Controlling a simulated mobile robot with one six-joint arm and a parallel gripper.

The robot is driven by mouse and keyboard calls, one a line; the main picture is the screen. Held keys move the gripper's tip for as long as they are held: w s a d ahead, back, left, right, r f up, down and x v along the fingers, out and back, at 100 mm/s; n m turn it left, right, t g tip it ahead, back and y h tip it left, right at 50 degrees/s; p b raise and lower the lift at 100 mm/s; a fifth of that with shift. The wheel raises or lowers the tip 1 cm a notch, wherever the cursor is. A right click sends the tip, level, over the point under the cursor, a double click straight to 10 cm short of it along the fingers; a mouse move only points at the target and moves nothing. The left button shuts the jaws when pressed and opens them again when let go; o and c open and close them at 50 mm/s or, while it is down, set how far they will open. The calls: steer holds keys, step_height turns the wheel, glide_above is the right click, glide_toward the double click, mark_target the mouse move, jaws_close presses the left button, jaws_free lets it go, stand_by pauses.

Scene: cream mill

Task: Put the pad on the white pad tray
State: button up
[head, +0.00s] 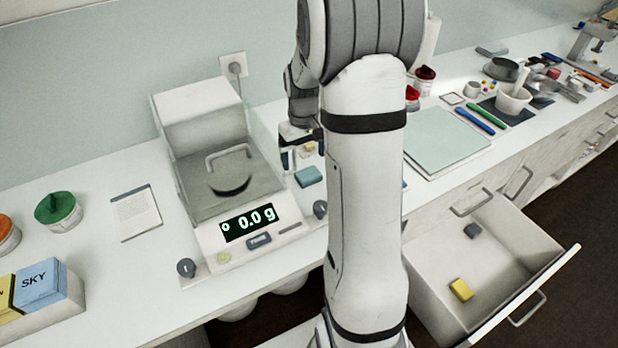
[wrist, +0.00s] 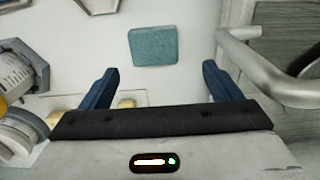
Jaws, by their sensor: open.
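A small teal pad (head: 308,176) lies flat on the white bench, just right of the balance. In the wrist view the teal pad (wrist: 153,46) lies ahead of my gripper (wrist: 159,68), between the lines of its two blue fingers. The fingers are wide apart with nothing between them. In the head view my gripper (head: 300,140) is behind the pad and partly hidden by my arm. I cannot make out the white pad tray with certainty; my arm covers part of the bench.
The balance (head: 255,228) reads 0.0 g; its pan and a handle stand close by. A pale green mat (head: 440,140) and red-capped containers (head: 425,74) lie right of my arm.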

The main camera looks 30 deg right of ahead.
mark_target(308, 172)
steer(key=f, duration=0.3)
steer(key=f+p, duration=0.1)
steer(key=f, duration=0.1)
steer(key=shift+s+d+f, duration=0.2)
steer(key=shift+d, duration=0.15)
steer(key=shift+c, duration=0.2)
steer(key=c, duration=1.1)
